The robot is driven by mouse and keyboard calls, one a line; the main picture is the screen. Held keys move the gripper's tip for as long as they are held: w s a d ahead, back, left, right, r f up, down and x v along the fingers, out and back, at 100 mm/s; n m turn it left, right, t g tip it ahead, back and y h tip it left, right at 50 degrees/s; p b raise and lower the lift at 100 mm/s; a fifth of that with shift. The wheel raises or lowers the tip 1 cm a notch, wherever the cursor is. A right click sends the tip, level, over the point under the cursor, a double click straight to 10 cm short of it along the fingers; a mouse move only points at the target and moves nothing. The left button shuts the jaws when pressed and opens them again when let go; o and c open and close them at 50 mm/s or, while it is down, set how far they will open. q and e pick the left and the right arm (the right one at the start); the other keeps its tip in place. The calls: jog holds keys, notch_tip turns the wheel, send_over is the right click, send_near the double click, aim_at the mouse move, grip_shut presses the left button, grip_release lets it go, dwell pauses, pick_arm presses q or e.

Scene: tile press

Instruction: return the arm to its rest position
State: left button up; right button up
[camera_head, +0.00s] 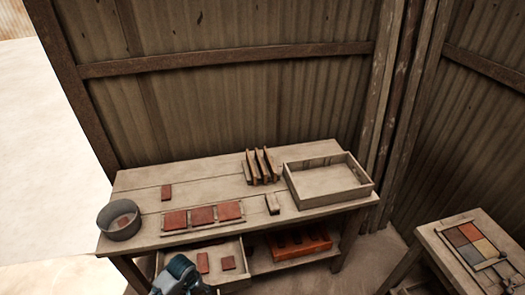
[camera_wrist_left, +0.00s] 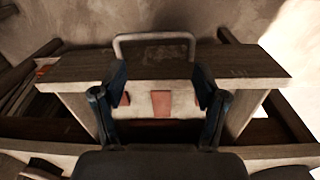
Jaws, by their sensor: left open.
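My left gripper shows in the wrist view (camera_wrist_left: 158,98), its two dark fingers spread apart with nothing between them. In the head view only a dark, blue-grey part of my left arm shows at the bottom edge, in front of the drawer. The pulled-out drawer (camera_head: 239,251) under the table holds red tiles (camera_head: 228,263). In the wrist view a metal loop handle (camera_wrist_left: 153,36) lies beyond the fingertips, apart from them, with red tiles (camera_wrist_left: 161,103) between the fingers in the picture. My right gripper is not in view.
The wooden table (camera_head: 150,190) bears a round grey bowl (camera_head: 119,220), a row of red tiles (camera_head: 203,215), a rack of upright slats (camera_head: 261,167) and a shallow wooden tray (camera_head: 328,182). A red crate (camera_head: 298,242) sits below. A side table (camera_head: 440,250) stands right.

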pick_arm(q)
jog(key=s+d+f+m+t+h, duration=0.1)
jog(key=s+d+m+t, duration=0.15)
jog(key=s+d, duration=0.55)
jog(key=s+a+r+y, duration=0.1)
jog(key=s+a, duration=0.2)
jog(key=s, duration=0.2)
jog(key=s+a+r, duration=0.2)
jog(key=s+a, duration=0.1)
jog(key=s, duration=0.3)
notch_tip(320, 180, down, 27)
jog(key=s+m, duration=0.1)
jog(key=s, duration=0.1)
jog(key=s+a+f+g, duration=0.2)
jog(key=s+f, duration=1.3)
jog(key=s, duration=0.2)
jog(key=shift+a+f, duration=0.35)
jog(key=shift+a, duration=0.05)
